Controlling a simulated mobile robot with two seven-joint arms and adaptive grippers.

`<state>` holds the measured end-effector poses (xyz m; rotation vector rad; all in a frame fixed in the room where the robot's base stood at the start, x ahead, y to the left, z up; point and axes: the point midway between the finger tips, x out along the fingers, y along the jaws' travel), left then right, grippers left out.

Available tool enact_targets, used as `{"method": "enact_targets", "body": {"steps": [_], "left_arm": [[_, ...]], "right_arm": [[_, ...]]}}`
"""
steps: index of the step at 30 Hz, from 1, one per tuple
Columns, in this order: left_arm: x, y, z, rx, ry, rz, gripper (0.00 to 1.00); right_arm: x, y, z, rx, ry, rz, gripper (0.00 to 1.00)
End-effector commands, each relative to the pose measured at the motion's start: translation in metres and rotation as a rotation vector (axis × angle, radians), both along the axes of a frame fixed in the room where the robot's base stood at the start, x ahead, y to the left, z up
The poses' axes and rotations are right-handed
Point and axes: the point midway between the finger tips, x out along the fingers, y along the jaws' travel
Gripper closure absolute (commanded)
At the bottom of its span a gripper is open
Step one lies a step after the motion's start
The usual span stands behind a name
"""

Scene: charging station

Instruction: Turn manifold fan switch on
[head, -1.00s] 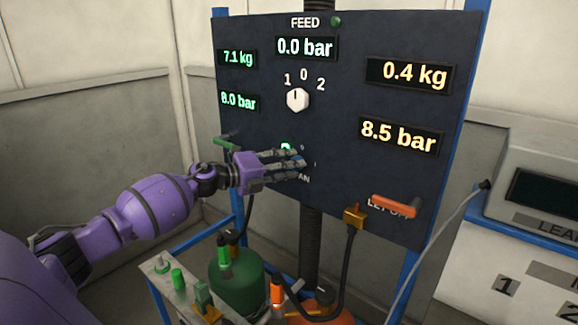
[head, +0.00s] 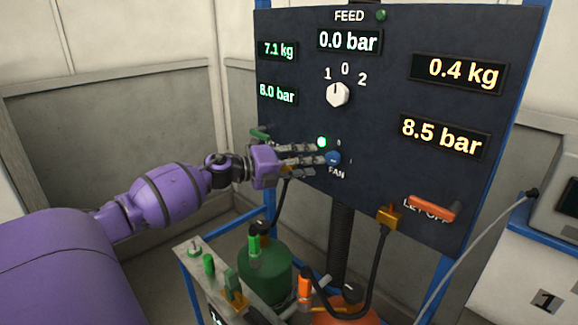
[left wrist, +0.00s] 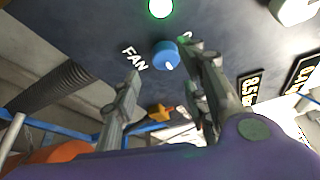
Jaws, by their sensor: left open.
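The fan switch is a blue knob (head: 333,158) on the dark panel (head: 300,30), above the word FAN. A green lamp (head: 321,142) glows just up and left of it. My left gripper (head: 312,160) is open, with its fingers stretched toward the knob from the left. In the left wrist view the blue knob (left wrist: 166,54) shows beyond and between the open fingers (left wrist: 160,98), with a white mark on it. Whether a fingertip touches the knob I cannot tell. My right gripper is not in view.
A white selector knob (head: 338,94) sits higher on the panel, and an orange lever (head: 432,209) is at its lower right. A green handle (head: 260,135) is at the left edge. Green (head: 265,275) and orange cylinders stand below with hoses.

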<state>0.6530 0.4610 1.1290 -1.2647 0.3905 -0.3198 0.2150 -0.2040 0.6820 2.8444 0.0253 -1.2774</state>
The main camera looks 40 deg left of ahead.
Motion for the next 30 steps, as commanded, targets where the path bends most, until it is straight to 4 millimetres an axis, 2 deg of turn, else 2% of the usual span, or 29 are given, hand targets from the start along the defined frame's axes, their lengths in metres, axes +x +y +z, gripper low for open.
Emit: {"method": "enact_targets", "body": {"steps": [1,6,12,30], "left_arm": [[-0.01,0.005,-0.001,0.0,0.005,0.0,0.6],[-0.036,0.018,0.002,0.0,0.004,0.0,0.6],[-0.055,0.027,0.005,0.0,0.002,0.0,0.6],[-0.06,0.029,0.006,0.0,0.001,-0.001,0.6]], "right_arm": [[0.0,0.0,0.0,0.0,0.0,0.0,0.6],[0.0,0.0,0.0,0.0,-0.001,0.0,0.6],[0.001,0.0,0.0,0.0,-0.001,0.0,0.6],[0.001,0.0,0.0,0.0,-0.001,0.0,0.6]]}}
